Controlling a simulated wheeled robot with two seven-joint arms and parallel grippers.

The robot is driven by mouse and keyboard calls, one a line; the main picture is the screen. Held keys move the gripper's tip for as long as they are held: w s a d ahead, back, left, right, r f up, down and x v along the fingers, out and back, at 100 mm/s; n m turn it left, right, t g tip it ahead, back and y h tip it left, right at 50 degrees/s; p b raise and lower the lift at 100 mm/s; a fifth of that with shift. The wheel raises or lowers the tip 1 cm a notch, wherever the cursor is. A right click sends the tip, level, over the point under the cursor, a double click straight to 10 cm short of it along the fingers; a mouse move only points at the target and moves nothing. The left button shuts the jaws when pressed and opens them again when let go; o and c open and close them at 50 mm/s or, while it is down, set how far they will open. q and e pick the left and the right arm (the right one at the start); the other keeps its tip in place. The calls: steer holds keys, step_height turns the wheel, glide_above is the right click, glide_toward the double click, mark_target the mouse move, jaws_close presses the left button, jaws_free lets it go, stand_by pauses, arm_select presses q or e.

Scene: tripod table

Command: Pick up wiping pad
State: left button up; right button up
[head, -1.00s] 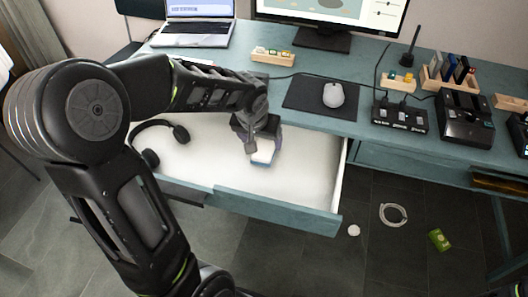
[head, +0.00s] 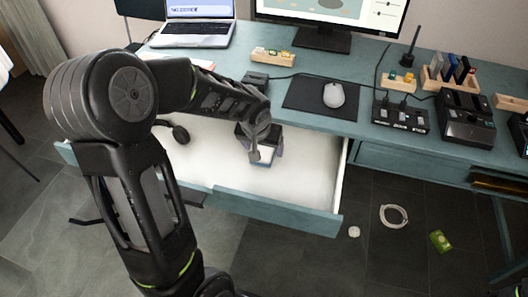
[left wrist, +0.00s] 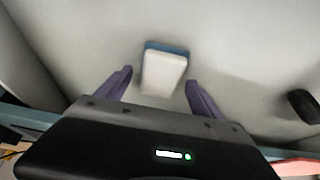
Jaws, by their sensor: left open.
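The wiping pad (left wrist: 163,72) is a small block, white with a blue layer along one edge. It lies in the open white-bottomed drawer (head: 310,170). It also shows in the head view (head: 265,155), partly hidden by my left gripper. My left gripper (left wrist: 158,82) is open, with its purple fingertips on either side of the pad. The fingers show gaps to the pad in the left wrist view. In the head view the left gripper (head: 262,147) is over the pad inside the drawer. My right gripper is not in view.
Black headphones (head: 180,134) lie in the drawer, partly behind my left arm. The drawer's teal front (head: 280,213) and side walls surround the pad. The desk above holds a laptop (head: 195,25), a mouse (head: 334,95) and a card reader box (head: 400,115). The drawer's right part is bare.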

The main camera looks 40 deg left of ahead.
mark_target(264, 150)
arm_select(q)
steer(key=shift+c, duration=0.5)
steer(key=c, duration=1.3)
steer(key=shift+o, duration=0.2)
steer(key=shift+r, duration=0.1)
steer(key=shift+r, duration=0.8)
step_height(264, 150, up, 16)
steer(key=p, duration=0.3)
steer(key=shift+r, duration=0.15)
